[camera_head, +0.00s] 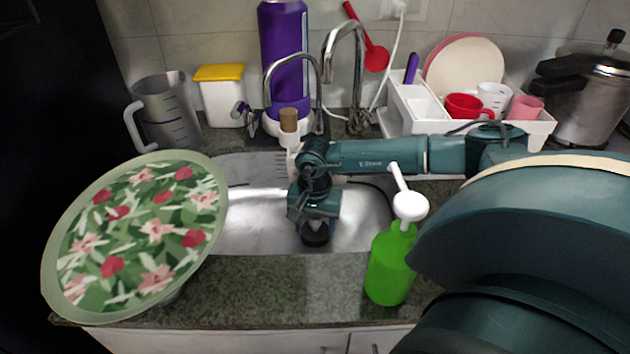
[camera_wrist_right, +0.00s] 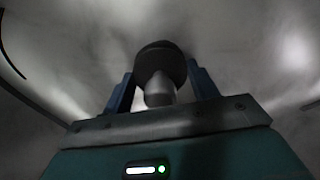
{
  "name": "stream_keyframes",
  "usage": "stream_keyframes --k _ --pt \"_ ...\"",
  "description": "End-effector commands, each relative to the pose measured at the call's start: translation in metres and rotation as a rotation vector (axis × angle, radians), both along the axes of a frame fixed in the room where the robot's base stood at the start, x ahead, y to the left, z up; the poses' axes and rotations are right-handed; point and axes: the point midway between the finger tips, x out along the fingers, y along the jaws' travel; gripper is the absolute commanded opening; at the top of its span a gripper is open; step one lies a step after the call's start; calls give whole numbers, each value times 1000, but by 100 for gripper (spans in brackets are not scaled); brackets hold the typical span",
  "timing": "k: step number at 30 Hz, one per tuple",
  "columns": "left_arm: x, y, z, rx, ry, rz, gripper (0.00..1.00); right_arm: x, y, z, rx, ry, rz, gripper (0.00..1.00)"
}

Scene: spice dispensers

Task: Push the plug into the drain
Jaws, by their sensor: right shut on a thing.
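My right gripper (camera_head: 315,224) reaches down into the metal sink (camera_head: 258,222). It is shut on the plug (camera_head: 315,239), which shows as a dark round piece below the fingers. In the right wrist view, the plug's black disc (camera_wrist_right: 160,58) and grey knob (camera_wrist_right: 160,92) sit between the blue fingers of the right gripper (camera_wrist_right: 160,88). The drain cannot be made out; the plug and gripper cover that part of the sink floor. I cannot tell whether the plug touches the drain. My left gripper does not show.
A green soap bottle (camera_head: 391,262) stands on the front counter, close to my right arm. A floral tray (camera_head: 52,262) leans at the left. Faucets (camera_head: 345,60), a purple bottle (camera_head: 283,50) and a white dish rack (camera_head: 540,131) stand behind the sink.

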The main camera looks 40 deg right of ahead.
Motion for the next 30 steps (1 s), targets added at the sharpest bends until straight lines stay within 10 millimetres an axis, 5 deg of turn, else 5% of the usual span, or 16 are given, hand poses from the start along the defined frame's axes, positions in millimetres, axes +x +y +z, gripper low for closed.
stream_keyframes --k 28,29,30 --pt "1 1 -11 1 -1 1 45 0 0 -13 0 0 0 36" --pt "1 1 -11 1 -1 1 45 0 0 -13 0 0 0 60" --pt "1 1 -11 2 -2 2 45 0 0 -13 0 0 0 63"
